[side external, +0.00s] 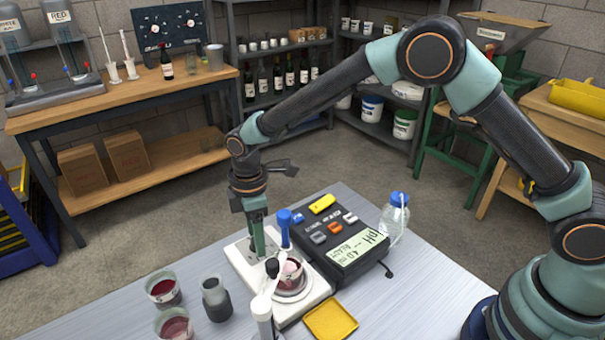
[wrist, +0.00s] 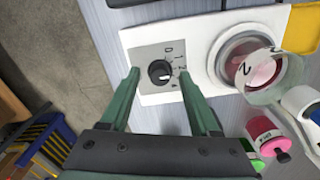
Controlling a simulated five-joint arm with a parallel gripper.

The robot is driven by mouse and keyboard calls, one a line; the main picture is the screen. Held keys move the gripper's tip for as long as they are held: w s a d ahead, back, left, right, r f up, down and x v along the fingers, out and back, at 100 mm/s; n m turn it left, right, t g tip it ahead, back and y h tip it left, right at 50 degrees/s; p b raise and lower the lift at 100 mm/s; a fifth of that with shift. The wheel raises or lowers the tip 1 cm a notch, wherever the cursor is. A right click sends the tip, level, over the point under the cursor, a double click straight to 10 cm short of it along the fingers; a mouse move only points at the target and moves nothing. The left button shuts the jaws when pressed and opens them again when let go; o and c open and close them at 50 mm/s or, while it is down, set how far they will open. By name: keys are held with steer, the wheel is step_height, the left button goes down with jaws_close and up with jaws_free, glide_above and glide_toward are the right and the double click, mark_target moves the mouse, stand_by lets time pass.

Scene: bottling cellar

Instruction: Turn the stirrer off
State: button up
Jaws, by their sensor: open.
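The stirrer (wrist: 206,35) is a white slab with a grey dial panel and a black round knob (wrist: 160,72). Numbers run around the knob's right side, starting with 0 at the top. The knob's pale pointer mark seems to face right, toward the middle numbers, but it is small. My gripper (wrist: 159,76) is open, with one green finger on each side of the knob and a gap to it. In the side view my gripper (side external: 258,240) points down over the left end of the stirrer (side external: 240,265) and hides the knob. A glass beaker (side external: 290,276) of red liquid stands on the stirrer.
A pH meter (side external: 345,245) sits right behind the stirrer, with a blue-capped bottle (side external: 394,214) beyond. A blue-topped probe (side external: 285,230) stands over the beaker. A grey cup (side external: 215,298), red-filled beakers (side external: 164,290) and a yellow tray (side external: 330,321) are close by.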

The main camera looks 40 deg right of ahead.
jaws_close()
steer(key=shift+n, duration=0.4)
steer(key=n, duration=0.5)
steer(key=shift+n, duration=0.4)
steer(key=n, duration=0.5)
steer(key=shift+n, duration=0.3)
jaws_free()
